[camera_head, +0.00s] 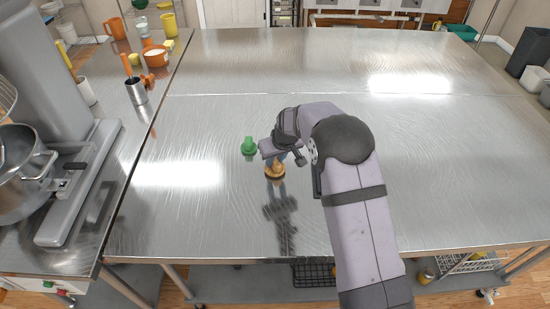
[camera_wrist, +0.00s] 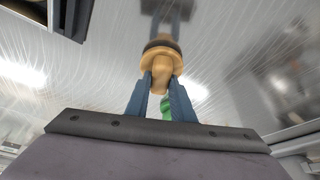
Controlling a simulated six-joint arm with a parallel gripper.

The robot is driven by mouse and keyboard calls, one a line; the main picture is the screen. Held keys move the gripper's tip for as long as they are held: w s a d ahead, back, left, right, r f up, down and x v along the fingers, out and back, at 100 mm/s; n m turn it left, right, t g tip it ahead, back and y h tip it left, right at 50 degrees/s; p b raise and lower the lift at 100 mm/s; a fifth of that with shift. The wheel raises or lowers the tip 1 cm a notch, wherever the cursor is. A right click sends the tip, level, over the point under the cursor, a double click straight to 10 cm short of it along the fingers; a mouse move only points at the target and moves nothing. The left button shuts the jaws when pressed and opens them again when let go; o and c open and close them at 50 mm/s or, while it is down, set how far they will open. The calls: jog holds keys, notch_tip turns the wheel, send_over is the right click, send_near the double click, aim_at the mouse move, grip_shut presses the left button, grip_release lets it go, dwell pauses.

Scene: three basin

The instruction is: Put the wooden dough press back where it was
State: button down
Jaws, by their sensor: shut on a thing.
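The wooden dough press (camera_head: 275,171) is a small light-brown piece with a wide round base and a knob handle. It is low at the steel table, upright as far as the head view shows; I cannot tell whether its base touches the surface. My gripper (camera_head: 283,160) comes from the right and is shut on its handle. In the wrist view the dough press (camera_wrist: 161,62) sits between the blue fingers of my gripper (camera_wrist: 161,85), with a dark band around its base. A green press (camera_head: 249,146) stands just left of it and shows partly behind the fingers in the wrist view (camera_wrist: 166,106).
The steel table (camera_head: 430,150) is clear around and behind the presses. At left a side counter holds a large mixer (camera_head: 75,190), a metal cup (camera_head: 136,91) with an orange-handled tool, and several cups and bowls farther back.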

jog(key=shift+f, duration=0.15)
jog(key=shift+f, duration=0.15)
jog(key=c, duration=1.5)
grip_release()
jog(key=shift+c, duration=0.2)
jog(key=shift+r, duration=0.25)
jog(key=b+v, duration=0.3)
jog(key=v, duration=0.8)
jog(key=shift+s+r, duration=0.3)
jog(key=shift+r, duration=0.05)
jog(key=shift+d, duration=0.15)
